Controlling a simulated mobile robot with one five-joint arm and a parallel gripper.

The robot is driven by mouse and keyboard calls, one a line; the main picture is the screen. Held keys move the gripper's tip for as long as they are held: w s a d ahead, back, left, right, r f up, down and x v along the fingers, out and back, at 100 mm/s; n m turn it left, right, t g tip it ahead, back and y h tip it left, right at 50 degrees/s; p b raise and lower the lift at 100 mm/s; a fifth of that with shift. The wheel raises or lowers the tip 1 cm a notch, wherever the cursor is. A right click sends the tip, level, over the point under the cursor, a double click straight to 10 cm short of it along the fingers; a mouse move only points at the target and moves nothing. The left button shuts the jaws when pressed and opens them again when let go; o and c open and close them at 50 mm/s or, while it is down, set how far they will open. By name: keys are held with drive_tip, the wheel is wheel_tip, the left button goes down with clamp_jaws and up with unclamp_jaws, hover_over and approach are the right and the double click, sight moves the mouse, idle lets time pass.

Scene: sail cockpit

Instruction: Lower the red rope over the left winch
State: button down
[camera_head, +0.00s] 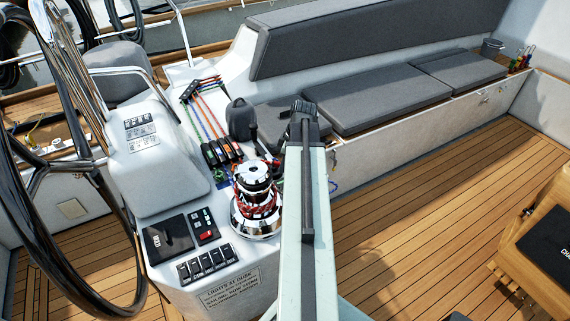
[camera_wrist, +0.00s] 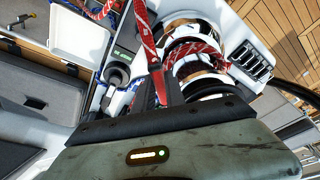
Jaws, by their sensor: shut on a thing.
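The winch (camera_head: 255,212) is a chrome drum on the white console, left of my arm in the head view. Red rope (camera_head: 262,201) is wrapped around its middle. In the wrist view the winch (camera_wrist: 192,50) stands close beyond my fingers, slightly right of centre. A red rope length (camera_wrist: 146,38) with pale flecks runs down from the top of that view to my gripper (camera_wrist: 163,85). The gripper is shut on this rope, close beside the winch. The fingertips are partly hidden by the rope and the dark gripper body. In the head view my arm hides the grip.
A row of rope clutches (camera_head: 222,151) with coloured lines lies behind the winch. A black steering wheel (camera_head: 75,270) stands at the left. Grey cushions (camera_head: 375,98) line the bench behind. A wooden table (camera_head: 540,245) is at the right. The teak floor (camera_head: 420,215) between is clear.

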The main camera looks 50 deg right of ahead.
drive_tip(key=shift+f, duration=0.5)
idle(0.4)
